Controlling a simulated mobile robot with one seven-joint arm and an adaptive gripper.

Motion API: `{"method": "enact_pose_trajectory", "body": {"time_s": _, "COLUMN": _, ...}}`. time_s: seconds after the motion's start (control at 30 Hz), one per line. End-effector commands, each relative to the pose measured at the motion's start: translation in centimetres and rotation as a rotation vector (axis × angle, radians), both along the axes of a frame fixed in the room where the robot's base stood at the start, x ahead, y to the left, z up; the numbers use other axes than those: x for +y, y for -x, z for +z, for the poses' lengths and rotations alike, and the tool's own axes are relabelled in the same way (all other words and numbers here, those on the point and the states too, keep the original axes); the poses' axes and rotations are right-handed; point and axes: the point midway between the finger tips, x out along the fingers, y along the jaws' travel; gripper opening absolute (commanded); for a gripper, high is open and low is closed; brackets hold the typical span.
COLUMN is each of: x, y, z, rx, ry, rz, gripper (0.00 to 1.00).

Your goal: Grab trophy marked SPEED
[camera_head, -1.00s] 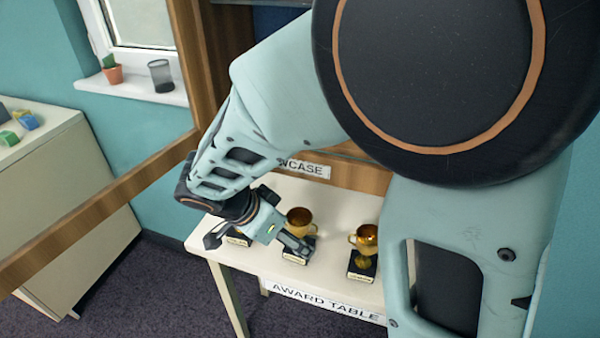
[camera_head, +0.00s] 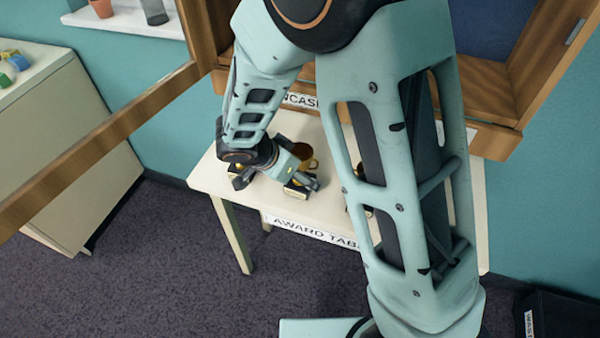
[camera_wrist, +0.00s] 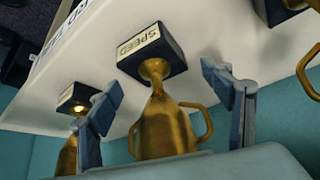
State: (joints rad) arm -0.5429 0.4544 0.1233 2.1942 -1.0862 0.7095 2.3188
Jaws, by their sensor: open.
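The SPEED trophy (camera_wrist: 166,128) is a gold two-handled cup on a black base, and its label reads SPEED in the wrist view. It stands on the white award table (camera_head: 330,215) and looks inverted in that view. My gripper (camera_wrist: 164,80) is open, with one finger on each side of the trophy's stem and cup; I see gaps and cannot tell any contact. In the head view my gripper (camera_head: 276,182) hangs low over the table and partly hides the trophy's gold cup (camera_head: 305,154).
Another trophy (camera_wrist: 68,155) stands beyond the left finger in the wrist view. A third gold cup (camera_wrist: 310,72) is at the right edge. In the head view my arm hides much of the table's right side. An open wooden showcase (camera_head: 490,95) stands behind the table.

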Motion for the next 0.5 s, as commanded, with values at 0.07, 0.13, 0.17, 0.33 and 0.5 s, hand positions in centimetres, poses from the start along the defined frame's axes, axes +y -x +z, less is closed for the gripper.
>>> {"method": "enact_pose_trajectory", "body": {"time_s": 0.07, "x": -0.23, "y": -0.22, "z": -0.45, "rx": 0.001, "ry": 0.001, "rz": -0.001, "gripper": 0.73}}
{"method": "enact_pose_trajectory", "body": {"time_s": 0.13, "x": -0.28, "y": -0.29, "z": -0.62, "rx": 0.000, "ry": 0.000, "rz": -0.001, "gripper": 0.73}}
{"method": "enact_pose_trajectory", "body": {"time_s": 0.17, "x": -0.28, "y": -0.31, "z": -0.63, "rx": 0.000, "ry": 0.000, "rz": -0.001, "gripper": 0.73}}
{"method": "enact_pose_trajectory", "body": {"time_s": 0.33, "x": -0.27, "y": -0.31, "z": -0.60, "rx": 0.000, "ry": 0.000, "rz": -0.001, "gripper": 0.72}}
{"method": "enact_pose_trajectory", "body": {"time_s": 0.5, "x": -0.26, "y": -0.30, "z": -0.59, "rx": -0.001, "ry": -0.001, "rz": 0.000, "gripper": 0.53}}
